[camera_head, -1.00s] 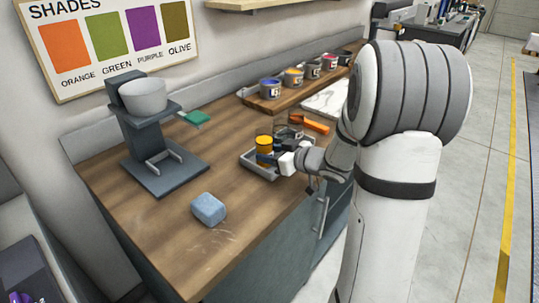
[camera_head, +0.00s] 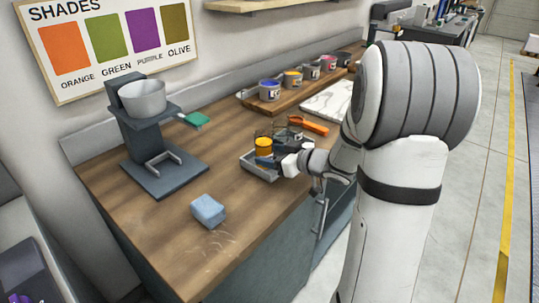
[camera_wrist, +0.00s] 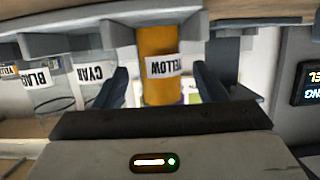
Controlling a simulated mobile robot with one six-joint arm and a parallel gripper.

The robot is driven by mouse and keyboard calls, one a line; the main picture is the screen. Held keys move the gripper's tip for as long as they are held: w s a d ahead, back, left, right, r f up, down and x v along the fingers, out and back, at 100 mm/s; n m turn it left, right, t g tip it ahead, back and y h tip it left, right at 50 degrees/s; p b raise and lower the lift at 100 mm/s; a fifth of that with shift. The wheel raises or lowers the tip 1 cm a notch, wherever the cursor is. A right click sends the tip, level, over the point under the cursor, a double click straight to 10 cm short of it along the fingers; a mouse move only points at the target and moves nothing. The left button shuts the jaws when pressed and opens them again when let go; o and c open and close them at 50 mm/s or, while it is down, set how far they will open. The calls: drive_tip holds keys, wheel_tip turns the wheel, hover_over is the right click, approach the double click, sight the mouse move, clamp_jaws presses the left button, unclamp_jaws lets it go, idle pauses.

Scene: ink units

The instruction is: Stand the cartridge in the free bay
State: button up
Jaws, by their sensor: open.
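The yellow cartridge (camera_head: 263,146) stands over the small grey tray (camera_head: 258,173) on the wooden counter. In the wrist view the cartridge (camera_wrist: 158,92) shows an upside-down YELLOW label. My gripper (camera_wrist: 160,76) is open, with one dark finger on each side of the cartridge and visible gaps. In the head view my gripper (camera_head: 268,161) is low at the tray, in front of the cartridge. Its fingers hide the cartridge's lower part, so I cannot tell how its base sits or which bay it is in.
Clear containers labelled CYAN (camera_wrist: 98,88) and BLACK (camera_wrist: 42,90) stand beside the cartridge.

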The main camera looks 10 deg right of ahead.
drive_tip(key=s+d+r+m+g+h, duration=0.1)
drive_tip(key=s+d+r+m+h, duration=0.45)
drive_tip(key=s+d+h, duration=0.45)
drive_tip(key=s+a+f+m+g, duration=0.1)
drive_tip(key=s+a+g, duration=0.3)
drive_tip(key=s+a, duration=0.2)
drive_tip(key=s+a+f+g+y, duration=0.1)
drive_tip(key=s+a+g, duration=0.3)
drive_tip(key=s, duration=0.7)
drive_tip(key=shift+a+f+m+p, duration=0.4)
drive_tip(key=shift+a+f, duration=0.4)
drive_tip(key=shift+a, duration=0.45)
drive_tip(key=shift+s, duration=0.1)
wheel_tip(320, 180, up, 4)
drive_tip(key=p, duration=0.3)
drive_tip(key=shift+p, duration=0.35)
drive_tip(key=shift+s, duration=0.1)
